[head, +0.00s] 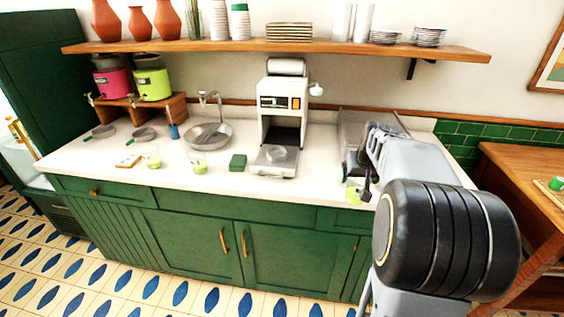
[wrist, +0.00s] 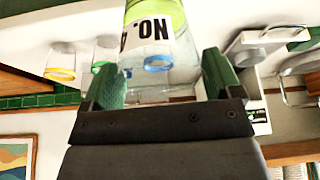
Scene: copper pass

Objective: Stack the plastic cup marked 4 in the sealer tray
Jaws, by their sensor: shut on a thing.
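The plastic cup marked NO. 4 (wrist: 150,30), clear with yellow-green contents, is between my gripper's (wrist: 162,80) green-padded fingers in the wrist view. In the head view its yellow-green part (head: 352,191) shows below my gripper (head: 364,185), near the counter's front edge at the right. My arm hides much of it, and I cannot tell whether its base touches the counter. The white sealer (head: 283,95) stands left of my gripper. Its tray (head: 262,168) sticks out at the front, with a round opening that looks empty.
Two cups with green contents (head: 153,161) (head: 199,166) stand on the counter left of the sealer. A green block (head: 238,162) lies beside the tray. A metal unit (head: 355,135) stands behind my gripper. A shelf (head: 270,47) runs above.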

